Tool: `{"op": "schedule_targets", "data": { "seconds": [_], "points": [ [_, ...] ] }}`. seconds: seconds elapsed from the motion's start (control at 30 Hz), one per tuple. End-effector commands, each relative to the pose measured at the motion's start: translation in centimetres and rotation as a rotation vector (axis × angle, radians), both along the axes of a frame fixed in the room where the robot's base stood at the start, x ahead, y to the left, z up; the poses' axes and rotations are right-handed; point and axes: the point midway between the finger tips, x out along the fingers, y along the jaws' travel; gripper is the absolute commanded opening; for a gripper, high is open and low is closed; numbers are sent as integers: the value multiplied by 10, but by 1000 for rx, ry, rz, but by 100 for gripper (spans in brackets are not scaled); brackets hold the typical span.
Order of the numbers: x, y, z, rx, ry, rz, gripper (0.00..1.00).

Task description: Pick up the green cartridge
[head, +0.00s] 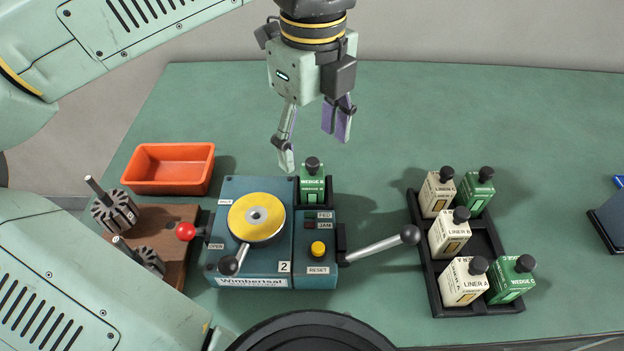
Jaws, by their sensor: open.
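Three green cartridges with black knobs are in the head view. One green cartridge (313,186), labelled WEDGE, stands in the slot at the back of the blue machine (250,283). Another green cartridge (475,194) is at the back right of the black rack (433,270), and a third green cartridge (511,283) is at its front right. My gripper (313,144) is open and empty, pointing down. It appears above or behind the cartridge in the machine, with its fingers apart; the exact gap is hard to tell.
Three cream LINER cartridges (450,234) stand in the rack's left column. An orange bin (170,168) and wooden rotor stand (178,262) are left. The table's back right is clear.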

Motion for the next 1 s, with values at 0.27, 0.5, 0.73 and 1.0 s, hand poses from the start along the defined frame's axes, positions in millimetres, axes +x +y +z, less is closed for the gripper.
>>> {"op": "schedule_targets", "data": {
  "seconds": [0.27, 0.5, 0.73, 1.0],
  "points": [
    [-1, -1, -23, -4, 2, -7, 66],
    [-1, 0, -58, -6, 1, -6, 66],
    [-1, 0, -64, -4, -1, -6, 66],
    [-1, 0, -64, -4, -1, -6, 52]
  ]
}}
